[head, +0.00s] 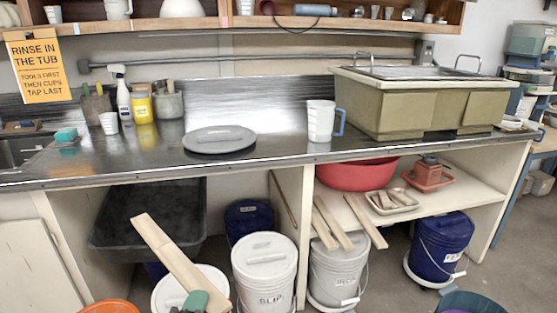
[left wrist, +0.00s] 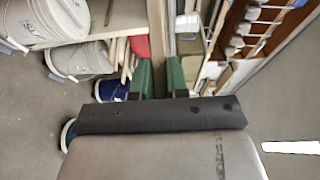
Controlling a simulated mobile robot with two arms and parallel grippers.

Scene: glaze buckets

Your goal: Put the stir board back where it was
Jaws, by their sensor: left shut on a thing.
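A pale wooden stir board (head: 165,250) slants from upper left to lower right in the lower left of the head view. Its lower end meets the green fingers of my left gripper (head: 195,302), at the bottom edge. In the left wrist view the green fingers (left wrist: 159,78) are shut on the board (left wrist: 157,35), which runs away from them. The board shows in front of the white-lidded bucket (head: 215,278); I cannot tell whether they touch. My right gripper is not in view.
A white SLIP bucket (head: 264,275), another pale bucket (head: 338,270) and a blue bucket (head: 440,245) stand under the counter. A black tub (head: 140,235) is at the left. An orange rim (head: 110,306) shows at the bottom. The lower shelf (head: 470,190) holds a red basin (head: 355,175).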

